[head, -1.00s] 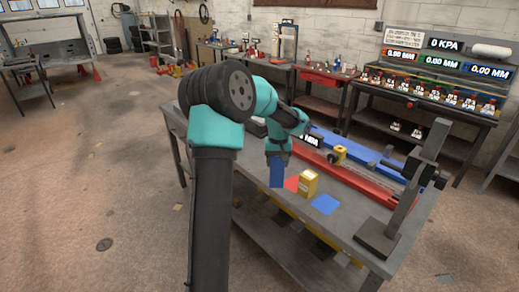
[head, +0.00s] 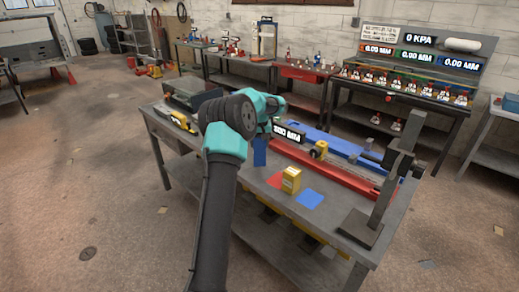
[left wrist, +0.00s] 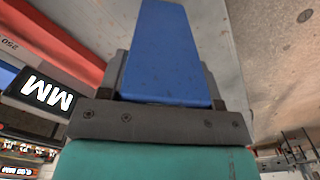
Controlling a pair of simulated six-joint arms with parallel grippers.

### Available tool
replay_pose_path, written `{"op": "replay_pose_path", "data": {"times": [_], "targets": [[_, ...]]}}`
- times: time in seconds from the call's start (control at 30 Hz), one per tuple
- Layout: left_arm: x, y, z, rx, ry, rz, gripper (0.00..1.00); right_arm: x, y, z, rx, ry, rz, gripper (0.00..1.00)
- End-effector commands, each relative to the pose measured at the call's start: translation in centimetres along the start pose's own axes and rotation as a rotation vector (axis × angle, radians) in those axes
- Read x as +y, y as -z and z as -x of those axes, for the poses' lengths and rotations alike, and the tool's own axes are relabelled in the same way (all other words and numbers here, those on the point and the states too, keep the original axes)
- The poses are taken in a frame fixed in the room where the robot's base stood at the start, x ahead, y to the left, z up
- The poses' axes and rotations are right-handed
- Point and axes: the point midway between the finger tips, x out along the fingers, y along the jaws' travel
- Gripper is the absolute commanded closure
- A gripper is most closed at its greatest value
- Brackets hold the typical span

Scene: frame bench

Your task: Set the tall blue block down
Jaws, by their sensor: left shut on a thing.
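The tall blue block (head: 260,151) hangs upright below my left gripper (head: 263,133), which is shut on its upper part. In the left wrist view the blue block (left wrist: 160,52) fills the space between the dark jaws (left wrist: 163,88). The block is near the far left of a red patch (head: 275,180) on the grey bench; whether its lower end touches the bench is unclear. A yellow block (head: 291,181) stands between the red patch and a blue patch (head: 310,198). My right gripper is not in view.
A red rail (head: 340,175) and a blue rail (head: 345,147) run along the bench behind the blocks. A black MM display (head: 289,133) stands close to the gripper. A dark upright stand (head: 385,195) is at the right end. A yellow-black tool (head: 181,121) lies at the left.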

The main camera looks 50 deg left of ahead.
Motion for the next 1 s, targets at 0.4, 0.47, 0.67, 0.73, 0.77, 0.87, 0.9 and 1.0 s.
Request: {"op": "replay_pose_path", "data": {"times": [0.4,0.47,0.67,0.73,0.77,0.87,0.9,1.0], "targets": [[0.0,0.9,0.1,0.003,0.0,-0.001,0.92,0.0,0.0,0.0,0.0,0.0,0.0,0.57],[0.0,0.9,0.0,0.002,0.0,-0.001,0.92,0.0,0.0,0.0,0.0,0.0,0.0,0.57],[0.0,0.9,-1.6,0.0,0.001,-0.001,0.92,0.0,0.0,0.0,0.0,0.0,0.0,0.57],[0.0,0.9,-2.4,0.001,0.0,0.0,0.92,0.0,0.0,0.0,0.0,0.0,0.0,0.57],[0.0,0.9,-2.7,0.001,0.0,0.0,0.92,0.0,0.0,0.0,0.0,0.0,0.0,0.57],[0.0,0.9,-3.4,0.002,0.0,-0.001,0.92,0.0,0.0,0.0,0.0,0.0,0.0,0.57],[0.0,0.9,-3.5,0.003,-0.001,0.0,0.92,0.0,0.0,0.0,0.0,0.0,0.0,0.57],[0.0,0.9,-3.5,0.003,-0.001,0.0,0.92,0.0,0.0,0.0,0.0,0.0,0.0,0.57]]}}
